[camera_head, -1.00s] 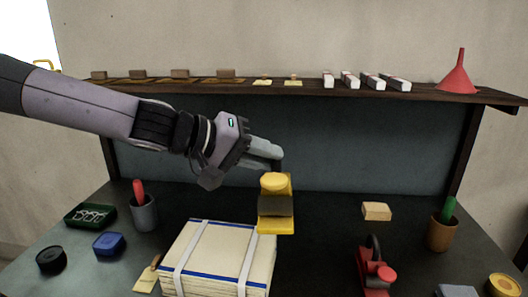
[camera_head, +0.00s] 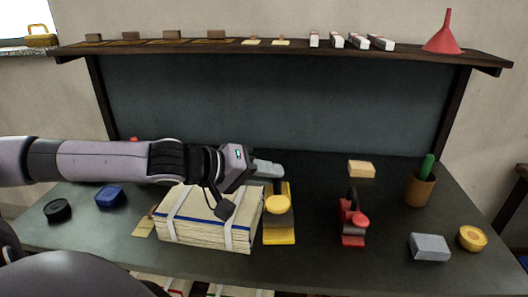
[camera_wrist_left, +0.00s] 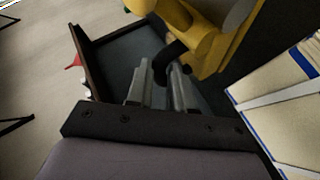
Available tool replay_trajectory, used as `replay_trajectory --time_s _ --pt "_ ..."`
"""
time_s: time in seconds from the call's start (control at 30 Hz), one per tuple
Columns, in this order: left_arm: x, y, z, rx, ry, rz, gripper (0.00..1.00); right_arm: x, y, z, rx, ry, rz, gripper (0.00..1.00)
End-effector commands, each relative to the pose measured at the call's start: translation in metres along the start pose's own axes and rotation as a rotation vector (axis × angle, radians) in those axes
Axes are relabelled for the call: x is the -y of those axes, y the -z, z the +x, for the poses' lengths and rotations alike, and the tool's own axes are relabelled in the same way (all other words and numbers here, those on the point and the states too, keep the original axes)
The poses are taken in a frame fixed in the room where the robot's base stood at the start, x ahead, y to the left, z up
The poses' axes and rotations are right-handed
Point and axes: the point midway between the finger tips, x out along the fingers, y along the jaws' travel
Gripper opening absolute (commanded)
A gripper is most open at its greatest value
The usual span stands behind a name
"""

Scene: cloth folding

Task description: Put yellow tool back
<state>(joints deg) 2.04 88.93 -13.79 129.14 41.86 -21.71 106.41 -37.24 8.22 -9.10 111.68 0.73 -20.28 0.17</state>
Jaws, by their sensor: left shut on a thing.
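The yellow tool (camera_head: 278,228) is a hand plane with a round front knob and a dark rear handle. It sits upright at the desktop, just right of the strapped stack of paper. I cannot tell whether its base touches the desk. My left gripper (camera_head: 268,176) is shut on its dark handle at the far end. In the left wrist view, the two grey fingers (camera_wrist_left: 162,90) close around the dark curved handle (camera_wrist_left: 174,52), and the yellow body (camera_wrist_left: 208,42) extends beyond. My right gripper is not in view.
The strapped paper stack (camera_head: 205,232) stands close left of the tool. A red plane (camera_head: 352,222) stands to the right, with clear desk between. A grey block (camera_head: 429,247), yellow roll (camera_head: 472,238), brown cup (camera_head: 420,187) and tan block (camera_head: 361,169) lie around. A shelf (camera_head: 290,48) runs above.

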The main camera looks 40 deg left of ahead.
Motion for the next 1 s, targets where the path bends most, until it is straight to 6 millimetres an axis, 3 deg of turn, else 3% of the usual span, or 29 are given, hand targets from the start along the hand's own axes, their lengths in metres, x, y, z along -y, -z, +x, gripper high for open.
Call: replay_trajectory --time_s 0.4,1.0 --pt "0.011 -0.053 0.032 -0.047 0.010 -0.022 0.00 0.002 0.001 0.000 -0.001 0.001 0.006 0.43" --pt "0.018 -0.101 0.049 -0.223 0.082 -0.113 0.00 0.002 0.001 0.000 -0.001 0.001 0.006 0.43"
